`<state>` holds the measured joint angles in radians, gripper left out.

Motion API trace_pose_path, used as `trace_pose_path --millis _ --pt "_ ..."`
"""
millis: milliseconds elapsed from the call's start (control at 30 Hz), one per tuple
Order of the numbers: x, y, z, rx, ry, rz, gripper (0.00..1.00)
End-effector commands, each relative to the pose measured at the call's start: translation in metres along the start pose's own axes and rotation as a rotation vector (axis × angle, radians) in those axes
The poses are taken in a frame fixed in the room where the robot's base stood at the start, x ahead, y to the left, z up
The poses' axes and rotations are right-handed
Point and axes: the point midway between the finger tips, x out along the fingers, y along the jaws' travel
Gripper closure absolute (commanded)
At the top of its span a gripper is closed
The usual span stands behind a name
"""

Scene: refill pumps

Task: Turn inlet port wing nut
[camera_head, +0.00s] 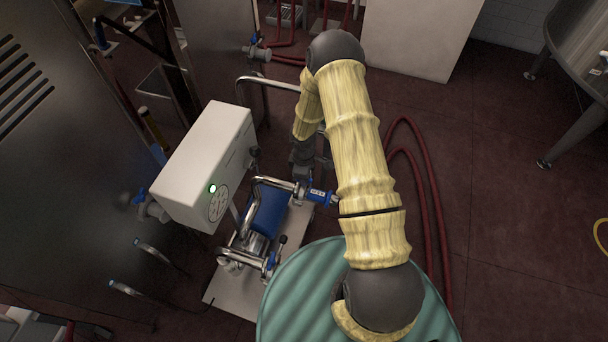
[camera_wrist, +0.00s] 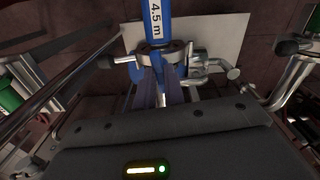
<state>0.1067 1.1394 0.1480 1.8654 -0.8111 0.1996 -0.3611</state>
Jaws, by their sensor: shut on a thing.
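My gripper is low beside the pump's pipework, its end dark and partly hidden behind my arm in the head view. In the wrist view, my gripper (camera_wrist: 160,88) reaches up to the metal clamp (camera_wrist: 172,50) at the inlet port, its jaws shut on the wing nut there. The nut is mostly hidden between the fingers. A blue hose end (camera_wrist: 156,22) marked "4.5 m" joins the clamp. In the head view, this blue hose end (camera_head: 319,196) lies just below my gripper. The pump (camera_head: 265,215) has a blue motor cover and bent steel pipes.
A white control box (camera_head: 205,165) with a green light stands left of the pump. Dark red hoses (camera_head: 420,165) curve over the floor at the right. Open floor (camera_head: 500,210) lies further right.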

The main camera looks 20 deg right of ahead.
Motion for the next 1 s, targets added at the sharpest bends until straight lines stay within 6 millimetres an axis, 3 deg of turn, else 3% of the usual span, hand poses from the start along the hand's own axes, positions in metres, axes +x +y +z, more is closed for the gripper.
trace_pose_path --millis 1000 --pt "-0.0027 0.0011 -0.0003 -0.964 0.001 0.010 1.00"
